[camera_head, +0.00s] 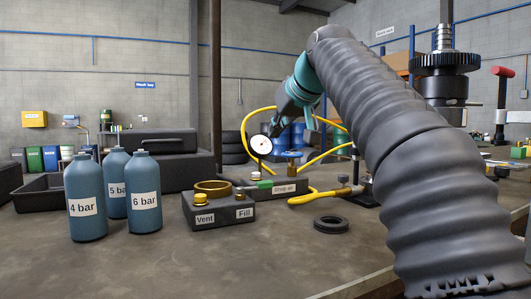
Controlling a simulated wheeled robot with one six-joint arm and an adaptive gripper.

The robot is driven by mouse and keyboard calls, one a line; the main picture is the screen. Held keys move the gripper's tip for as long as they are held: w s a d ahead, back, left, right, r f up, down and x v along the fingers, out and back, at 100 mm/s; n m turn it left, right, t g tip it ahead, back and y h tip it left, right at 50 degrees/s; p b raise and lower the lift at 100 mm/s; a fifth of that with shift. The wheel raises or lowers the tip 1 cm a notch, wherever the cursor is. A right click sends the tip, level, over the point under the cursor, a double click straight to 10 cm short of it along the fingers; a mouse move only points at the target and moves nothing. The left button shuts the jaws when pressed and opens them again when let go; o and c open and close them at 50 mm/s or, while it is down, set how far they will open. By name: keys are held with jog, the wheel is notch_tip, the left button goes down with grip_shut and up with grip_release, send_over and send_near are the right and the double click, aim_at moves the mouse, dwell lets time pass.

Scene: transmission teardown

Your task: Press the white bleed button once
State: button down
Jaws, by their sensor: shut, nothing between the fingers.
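A dark block labelled "Shop air" (284,188) sits on the workbench in the middle of the view. It carries a round white pressure gauge (261,144) and a blue valve handle (291,155). A small pale knob (256,177) shows at the foot of the gauge; it may be the white bleed button, but it is too small to be sure.
Blue bottles labelled 4 bar (86,205), 5 bar (117,180) and 6 bar (145,200) stand at left. A Vent/Fill block (218,210) stands before the shop air block. A black ring (331,222) lies on the bench.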

send_over(258, 176)
jog(key=s, duration=0.1)
jog(key=f, duration=0.6)
jog(key=shift+d+b, duration=0.3)
jog(key=shift+b, duration=0.05)
notch_tip(258, 176, down, 2)
jog(key=shift+f+b, duration=0.2)
jog(key=shift+b, duration=0.4)
jog(key=shift+a+f, duration=0.1)
jog(key=shift+f, duration=0.5)
jog(key=shift+f, duration=0.1)
jog(key=shift+f+b, duration=0.65)
jog(key=shift+f, duration=0.5)
jog(key=r+p, duration=0.1)
jog(key=r, duration=0.1)
jog(key=r+p, duration=0.3)
jog(key=r, duration=0.1)
jog(key=shift+s+d+p, duration=0.25)
jog(key=shift+s+p, duration=0.05)
jog(key=shift+s, duration=0.05)
jog(key=v, duration=0.9)
jog(key=shift+s+d+b, duration=0.15)
jog(key=shift+s+b, duration=0.3)
